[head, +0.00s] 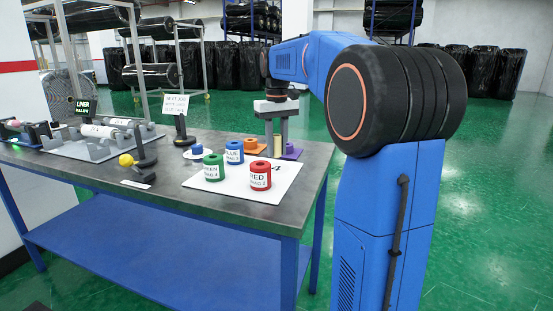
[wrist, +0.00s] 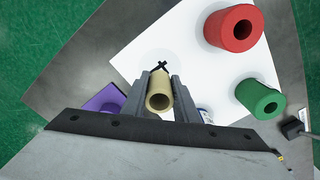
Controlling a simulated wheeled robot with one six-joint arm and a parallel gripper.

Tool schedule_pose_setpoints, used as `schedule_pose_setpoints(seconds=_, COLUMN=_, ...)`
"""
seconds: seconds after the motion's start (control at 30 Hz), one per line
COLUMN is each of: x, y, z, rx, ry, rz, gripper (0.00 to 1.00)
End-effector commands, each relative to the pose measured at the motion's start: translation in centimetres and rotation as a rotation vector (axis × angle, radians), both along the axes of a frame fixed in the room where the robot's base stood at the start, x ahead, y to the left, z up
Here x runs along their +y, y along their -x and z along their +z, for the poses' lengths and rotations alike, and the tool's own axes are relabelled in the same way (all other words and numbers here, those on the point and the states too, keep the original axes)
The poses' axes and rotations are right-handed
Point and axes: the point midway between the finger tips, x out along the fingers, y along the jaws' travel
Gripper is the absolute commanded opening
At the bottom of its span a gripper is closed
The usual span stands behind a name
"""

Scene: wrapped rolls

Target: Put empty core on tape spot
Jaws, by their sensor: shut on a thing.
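My gripper (head: 276,125) points down over the back right of the table. In the wrist view my gripper (wrist: 160,88) has its two grey fingers closed on the sides of a hollow beige core (wrist: 160,93). The core's open end faces the camera. The tape spot, a black cross (wrist: 161,66) on the white sheet (wrist: 140,38), shows just beyond the core, not covered by it. In the head view part of the mark (head: 277,167) shows behind the red roll. How high the core is above the surface I cannot tell.
Red (head: 261,175), green (head: 213,167) and blue (head: 234,151) wrapped rolls stand on the sheet. A purple holder (head: 292,152) and an orange one (head: 262,146) are close to my gripper. A yellow-knobbed tool (head: 127,160), a sign (head: 173,106) and a grey rack (head: 92,148) stand left.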

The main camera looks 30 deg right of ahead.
Motion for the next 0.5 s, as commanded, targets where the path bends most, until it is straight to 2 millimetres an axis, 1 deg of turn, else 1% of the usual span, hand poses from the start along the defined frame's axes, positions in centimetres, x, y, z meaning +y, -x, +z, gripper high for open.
schedule_pose_setpoints(seconds=0.3, x=0.0, y=0.1, z=-3.7, rx=0.003, ry=0.000, rz=0.000, gripper=0.05)
schedule_pose_setpoints(seconds=0.37, x=0.0, y=0.1, z=-4.0, rx=0.002, ry=0.000, rz=0.000, gripper=0.05)
schedule_pose_setpoints(seconds=0.5, x=0.0, y=0.0, z=-4.0, rx=0.000, ry=0.000, rz=0.000, gripper=0.05)
